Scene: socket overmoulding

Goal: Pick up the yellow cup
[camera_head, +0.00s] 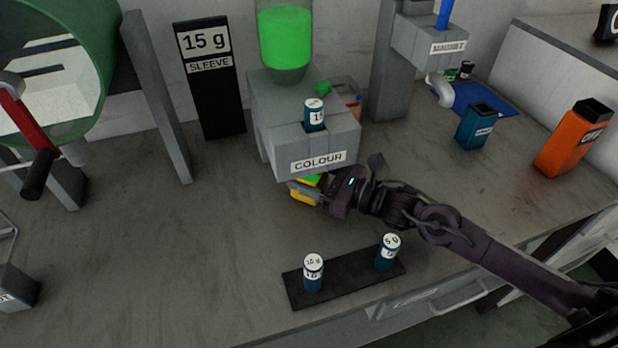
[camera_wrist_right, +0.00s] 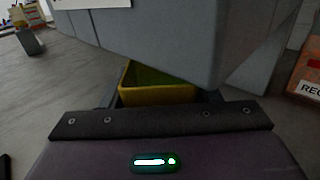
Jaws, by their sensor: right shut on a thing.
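The yellow cup (camera_head: 305,194) is under the front of the grey COLOUR dispenser (camera_head: 318,145), with green showing at its top. In the right wrist view the cup (camera_wrist_right: 158,96) is a square yellow container with a green inside, partly hidden by the dispenser above and my gripper below. My right gripper (camera_head: 318,190) is shut on the cup, reaching in from the right. In the right wrist view the gripper (camera_wrist_right: 160,102) has the cup between its fingers. Whether the cup touches the table is hard to tell. My left gripper is not in view.
A black rack (camera_head: 340,284) with two blue weights stands at the front. A blue container (camera_head: 476,128) and an orange container (camera_head: 573,140) stand at the right. A black 15 g SLEEVE sign (camera_head: 209,80) stands behind.

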